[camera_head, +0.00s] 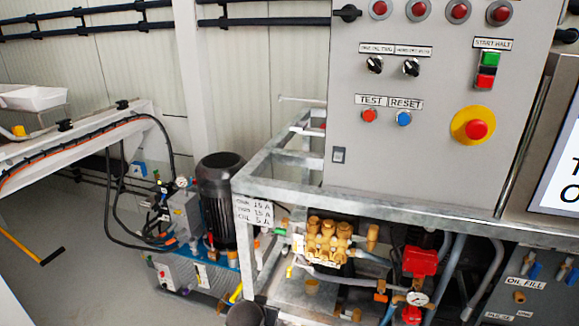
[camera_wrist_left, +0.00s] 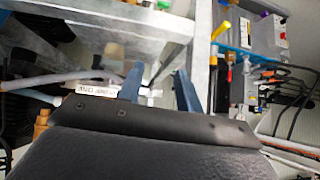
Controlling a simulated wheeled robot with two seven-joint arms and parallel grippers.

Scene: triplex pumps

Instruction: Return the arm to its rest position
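My left gripper (camera_wrist_left: 159,84) shows in the left wrist view as two blue fingers standing apart above a dark palm. Nothing is held between them. Behind them are a grey metal frame post and a small white label, upside down in that view. In the head view neither gripper can be made out. A dark rounded shape shows at the bottom edge there, and I cannot tell whether it is part of my arm. My right gripper is in neither view.
A grey control panel (camera_head: 430,150) stands on a steel frame (camera_head: 400,208) at the right. Below it are brass pump heads (camera_head: 328,240) and a red valve part (camera_head: 420,261). A black motor (camera_head: 218,195) stands left of the frame. Open floor (camera_head: 60,285) lies at the lower left.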

